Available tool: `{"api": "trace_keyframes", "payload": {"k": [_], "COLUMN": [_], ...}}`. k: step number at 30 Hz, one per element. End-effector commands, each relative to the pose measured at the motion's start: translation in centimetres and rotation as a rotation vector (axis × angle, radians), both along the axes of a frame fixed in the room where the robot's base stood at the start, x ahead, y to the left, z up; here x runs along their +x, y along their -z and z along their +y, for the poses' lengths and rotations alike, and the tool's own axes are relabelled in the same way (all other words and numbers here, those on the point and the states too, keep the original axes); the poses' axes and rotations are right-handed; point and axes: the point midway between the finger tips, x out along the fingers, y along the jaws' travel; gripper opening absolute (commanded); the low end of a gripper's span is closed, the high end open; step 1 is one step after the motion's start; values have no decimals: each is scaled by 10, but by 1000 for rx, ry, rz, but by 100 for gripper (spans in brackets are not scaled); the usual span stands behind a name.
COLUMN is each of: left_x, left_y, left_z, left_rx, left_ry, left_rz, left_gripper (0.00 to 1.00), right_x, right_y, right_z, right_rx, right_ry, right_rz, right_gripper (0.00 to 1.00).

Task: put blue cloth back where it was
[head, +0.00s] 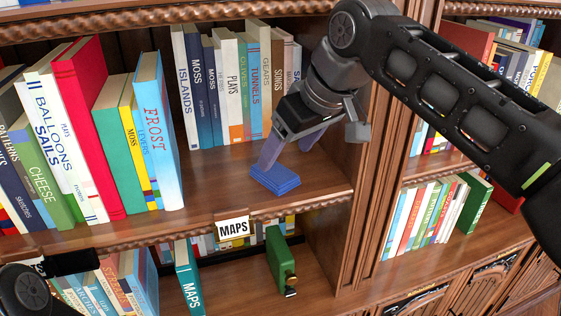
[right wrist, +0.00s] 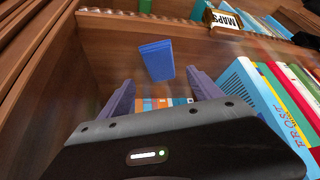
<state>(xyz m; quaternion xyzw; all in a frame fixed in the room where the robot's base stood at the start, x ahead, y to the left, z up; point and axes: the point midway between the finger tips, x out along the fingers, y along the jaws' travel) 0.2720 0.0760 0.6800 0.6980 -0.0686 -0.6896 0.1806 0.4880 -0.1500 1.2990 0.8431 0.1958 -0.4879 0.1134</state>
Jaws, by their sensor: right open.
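The blue cloth (head: 275,179) lies as a small folded block on the bare right part of the middle shelf, near its front edge. My right gripper (head: 286,160) is open and empty just above and behind it. One finger overlaps the cloth's top in the head view, and I cannot tell whether it touches. In the right wrist view the cloth (right wrist: 157,60) shows beyond the two spread fingertips (right wrist: 160,78), between them. Part of my left arm shows at the lower left, but its gripper is not visible.
A row of books (head: 240,90) stands behind the cloth, and the Frost book (head: 158,130) is to its left. A MAPS label (head: 232,229) is on the shelf edge. A wooden upright (head: 372,185) closes the right side. A green book (head: 280,260) stands on the lower shelf.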

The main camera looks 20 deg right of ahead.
Motion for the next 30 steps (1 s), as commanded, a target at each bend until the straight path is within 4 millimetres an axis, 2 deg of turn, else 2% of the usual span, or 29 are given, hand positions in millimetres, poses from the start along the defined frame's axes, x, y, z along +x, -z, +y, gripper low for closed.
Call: {"api": "trace_keyframes", "payload": {"k": [1, 4, 6, 8, 30], "left_x": [0, 0, -1, -1, -3], "left_y": [-1, -2, -19, -23, -26], "left_z": [0, 0, 1, 1, 3], "left_rx": [0, 0, 2, 4, 7], "left_ry": [0, 0, -1, -2, -2], "left_rz": [0, 0, 5, 7, 12], "left_gripper": [94, 94, 94, 94, 94], "right_x": [-4, -14, -19, -22, -27], "right_y": [-12, -29, -44, -49, -52], "right_z": [-2, -7, -9, -11, -13], "right_rx": [1, 1, -1, -1, 0], "right_ry": [0, -1, 0, 0, 0], "right_rz": [-5, -4, -1, -1, 1], "right_gripper": [74, 74, 74, 74, 74]}}
